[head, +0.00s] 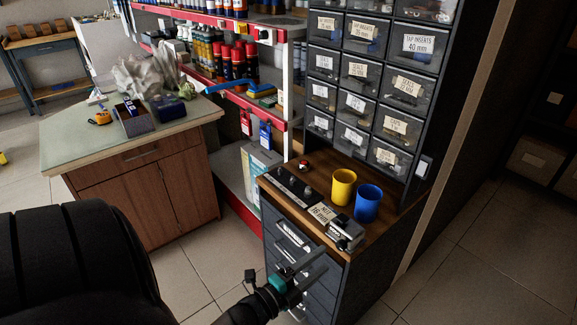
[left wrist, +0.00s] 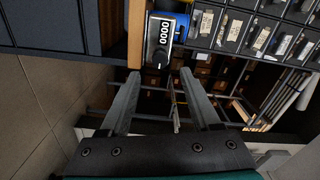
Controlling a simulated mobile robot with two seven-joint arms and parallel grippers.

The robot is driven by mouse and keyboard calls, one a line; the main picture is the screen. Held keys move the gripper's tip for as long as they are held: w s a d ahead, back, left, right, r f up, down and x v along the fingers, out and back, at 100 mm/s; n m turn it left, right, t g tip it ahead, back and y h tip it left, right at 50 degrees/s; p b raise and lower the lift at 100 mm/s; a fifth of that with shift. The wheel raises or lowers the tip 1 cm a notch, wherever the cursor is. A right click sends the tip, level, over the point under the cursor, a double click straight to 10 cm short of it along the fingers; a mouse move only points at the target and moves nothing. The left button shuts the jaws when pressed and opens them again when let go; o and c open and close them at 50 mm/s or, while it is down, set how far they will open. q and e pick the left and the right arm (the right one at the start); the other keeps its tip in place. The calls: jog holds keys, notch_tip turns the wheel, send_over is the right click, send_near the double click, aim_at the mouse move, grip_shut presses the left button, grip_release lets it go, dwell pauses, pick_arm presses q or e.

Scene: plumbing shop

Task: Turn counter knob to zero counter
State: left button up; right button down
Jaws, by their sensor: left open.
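The counter (head: 345,233), a small metal-and-black device, sits at the front right corner of the wooden top of the drawer cabinet. In the left wrist view the counter (left wrist: 164,33) shows white digits that look like 0000, though small. Its dark round knob (left wrist: 158,53) is just below them. My left gripper (head: 322,259) is open and empty in front of the drawers, below and short of the counter. In the left wrist view the counter lies beyond the gap between the fingertips (left wrist: 161,73), apart from both. My right gripper is not in view.
A yellow cup (head: 343,187) and a blue cup (head: 367,203) stand behind the counter. A label plate (head: 322,212) and a dark panel with knobs (head: 291,186) are to its left. Labelled bins (head: 363,70) rise behind. The floor in front of the cabinet is clear.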

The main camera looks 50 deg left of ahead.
pick_arm(q)
jog(key=s+p, duration=0.1)
jog(key=s, duration=0.8)
jog(key=shift+s+a, duration=0.3)
jog(key=shift+a, duration=0.1)
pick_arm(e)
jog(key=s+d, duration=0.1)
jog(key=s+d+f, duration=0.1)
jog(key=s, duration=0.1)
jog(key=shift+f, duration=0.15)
pick_arm(q)
jog(key=s+d+f+n+g+y+p, duration=0.1)
jog(key=s+f+n+g, duration=0.2)
jog(key=f, duration=0.5)
jog(key=s+d+f+n+g+y+p, duration=0.15)
jog(key=f+n+g, duration=0.3)
jog(key=f, duration=0.45)
jog(key=s+d+f+n+g, duration=0.3)
jog(key=s+f+n+g, duration=0.3)
jog(key=s+f, duration=0.5)
jog(key=s+g, duration=0.2)
jog(key=shift+s+f+h, duration=0.35)
jog(key=shift+s, duration=0.05)
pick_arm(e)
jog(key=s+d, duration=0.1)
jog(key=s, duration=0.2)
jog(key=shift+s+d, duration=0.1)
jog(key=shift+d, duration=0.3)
